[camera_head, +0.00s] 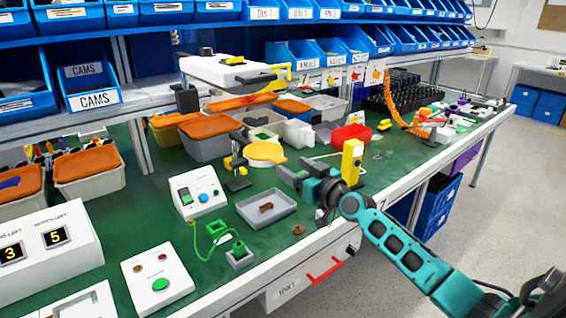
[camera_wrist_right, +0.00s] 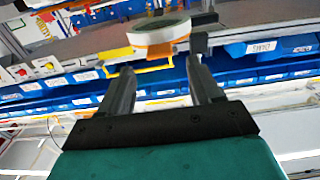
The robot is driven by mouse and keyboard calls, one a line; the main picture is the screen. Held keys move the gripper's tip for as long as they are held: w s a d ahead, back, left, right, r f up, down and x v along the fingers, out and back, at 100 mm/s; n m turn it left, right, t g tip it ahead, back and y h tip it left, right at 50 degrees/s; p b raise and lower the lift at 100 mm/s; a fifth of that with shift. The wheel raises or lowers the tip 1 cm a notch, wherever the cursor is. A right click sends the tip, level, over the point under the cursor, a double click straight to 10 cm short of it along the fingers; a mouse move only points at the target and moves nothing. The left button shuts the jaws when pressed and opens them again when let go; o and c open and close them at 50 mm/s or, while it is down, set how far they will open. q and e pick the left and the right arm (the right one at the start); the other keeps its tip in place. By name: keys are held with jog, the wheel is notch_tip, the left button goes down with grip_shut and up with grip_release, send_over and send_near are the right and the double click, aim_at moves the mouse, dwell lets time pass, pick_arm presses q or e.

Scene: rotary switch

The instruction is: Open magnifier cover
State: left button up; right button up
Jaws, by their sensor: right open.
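The magnifier (camera_head: 237,168) stands on the green bench with a dark post and yellow parts. Its round yellow cover (camera_head: 265,152) lies flat at the top, with a small tab on its right side. In the right wrist view the round head shows a white rim (camera_wrist_right: 158,33) and an orange-yellow edge, just beyond my fingertips. My right gripper (camera_head: 284,174) is close to the cover, in front and to its right. In the wrist view my right gripper (camera_wrist_right: 160,68) is open with nothing between its fingers. My left gripper is not in view.
A grey tray (camera_head: 285,214) with a brown part lies below my right gripper. A white switch box (camera_head: 182,205) is to its left. A yellow upright block (camera_head: 351,162) stands right of the gripper, and a red bin (camera_head: 352,134) is behind.

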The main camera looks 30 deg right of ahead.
aim_at(283, 161)
jog(key=shift+w+a+b, duration=0.15)
jog(key=shift+w+b, duration=0.1)
jog(key=shift+w, duration=1.05)
jog(key=shift+w+a+b, duration=0.1)
jog(key=shift+w+b, duration=0.1)
jog(key=shift+w, duration=1.1)
jog(key=shift+c, duration=0.5)
grip_shut()
